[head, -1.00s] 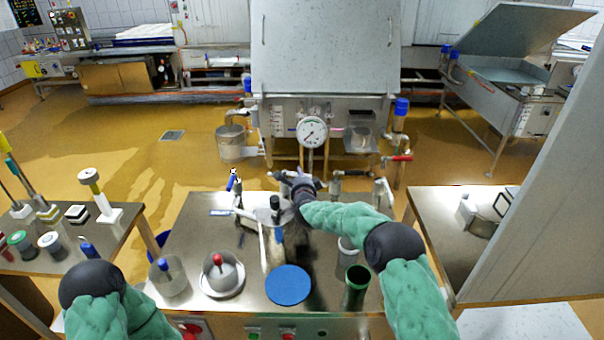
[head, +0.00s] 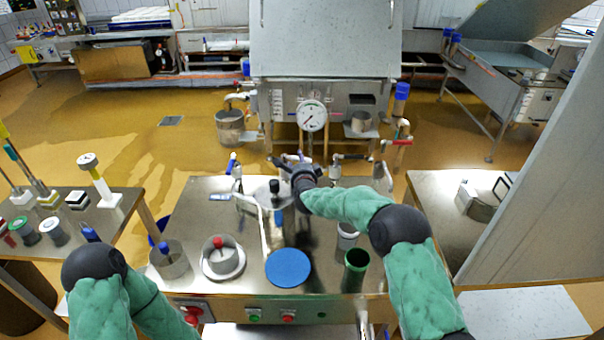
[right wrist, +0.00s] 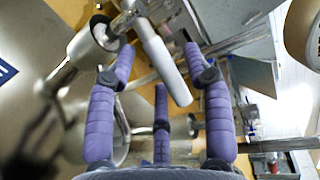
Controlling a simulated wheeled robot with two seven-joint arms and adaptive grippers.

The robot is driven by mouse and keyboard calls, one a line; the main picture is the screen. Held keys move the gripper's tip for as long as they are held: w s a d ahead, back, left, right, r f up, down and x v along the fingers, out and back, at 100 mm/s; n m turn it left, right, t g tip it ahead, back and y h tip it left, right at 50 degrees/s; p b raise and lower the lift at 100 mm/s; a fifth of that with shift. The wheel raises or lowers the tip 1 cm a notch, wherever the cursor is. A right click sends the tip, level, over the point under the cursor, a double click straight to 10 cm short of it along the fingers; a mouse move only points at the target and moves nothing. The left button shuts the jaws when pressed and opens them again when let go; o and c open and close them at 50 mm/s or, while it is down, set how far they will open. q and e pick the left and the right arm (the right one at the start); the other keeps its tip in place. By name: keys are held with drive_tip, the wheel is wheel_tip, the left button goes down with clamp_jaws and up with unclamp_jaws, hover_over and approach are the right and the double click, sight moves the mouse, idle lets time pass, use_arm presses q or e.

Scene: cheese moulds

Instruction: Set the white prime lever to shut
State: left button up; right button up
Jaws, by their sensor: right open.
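The white prime lever (right wrist: 165,62) is a pale, rounded bar on a metal pipe fitting (right wrist: 92,48) in the right wrist view. It slants down to the right between the spread purple fingers of my right gripper (right wrist: 158,53). I see no finger closed on it. In the head view my right gripper (head: 290,165) is over the back of the steel table, among the pipe valves, and hides the lever there. My left arm (head: 95,270) shows at lower left, but its gripper is not in view.
The steel table (head: 205,215) bears a blue disc (head: 288,267), a green-rimmed cup (head: 356,265) and a metal mould with a red knob (head: 220,255). A blue-handled valve (head: 233,165) and a black-handled one (head: 350,157) stand near its back edge. A pressure gauge (head: 312,116) is behind.

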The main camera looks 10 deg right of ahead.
drive_tip(key=s+r, duration=0.1)
drive_tip(key=s, duration=0.9)
drive_tip(key=shift+a+r, duration=0.15)
drive_tip(key=shift+r, duration=0.25)
